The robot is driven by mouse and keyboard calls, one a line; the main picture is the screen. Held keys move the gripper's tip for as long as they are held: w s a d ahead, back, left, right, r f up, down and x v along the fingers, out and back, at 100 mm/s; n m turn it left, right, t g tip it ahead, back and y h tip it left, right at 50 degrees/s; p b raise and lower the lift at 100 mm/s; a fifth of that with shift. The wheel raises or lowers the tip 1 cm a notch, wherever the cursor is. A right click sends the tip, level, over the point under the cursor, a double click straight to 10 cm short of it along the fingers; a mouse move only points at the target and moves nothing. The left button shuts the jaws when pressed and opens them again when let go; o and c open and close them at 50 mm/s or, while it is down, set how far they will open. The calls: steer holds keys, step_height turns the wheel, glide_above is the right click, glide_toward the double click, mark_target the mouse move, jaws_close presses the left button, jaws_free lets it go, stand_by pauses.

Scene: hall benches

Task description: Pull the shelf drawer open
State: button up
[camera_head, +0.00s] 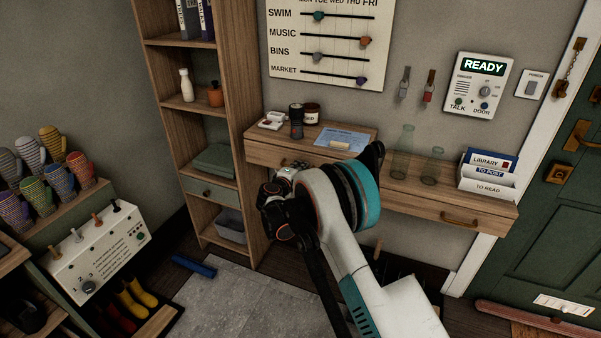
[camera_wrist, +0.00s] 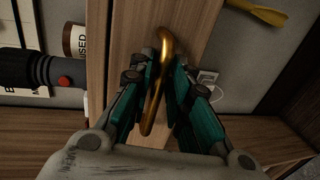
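The shelf drawer is in the wooden wall shelf. Its wooden front (camera_wrist: 124,30) fills the middle of the wrist view, with a curved brass handle (camera_wrist: 164,42) on it. My gripper (camera_wrist: 165,75) has its two teal-padded fingers close in on either side of this handle and appears shut on it. In the head view my gripper (camera_head: 285,177) is at the left part of the wall shelf (camera_head: 268,147), where my arm hides most of the drawer front and its handle. I see no clear gap showing the drawer pulled out.
Glass bottles (camera_head: 403,150) and a letter holder (camera_head: 488,172) stand farther right. Another brass handle (camera_head: 459,220) is there. A tall bookcase (camera_head: 240,100) stands close left.

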steer(key=shift+w, duration=0.1)
jaws_close()
steer(key=f+v, duration=0.2)
steer(key=v, duration=1.1)
steer(key=shift+s+f, duration=0.35)
steer(key=shift+s, duration=0.15)
steer(key=shift+a, duration=0.1)
jaws_free()
steer(key=v, duration=1.2)
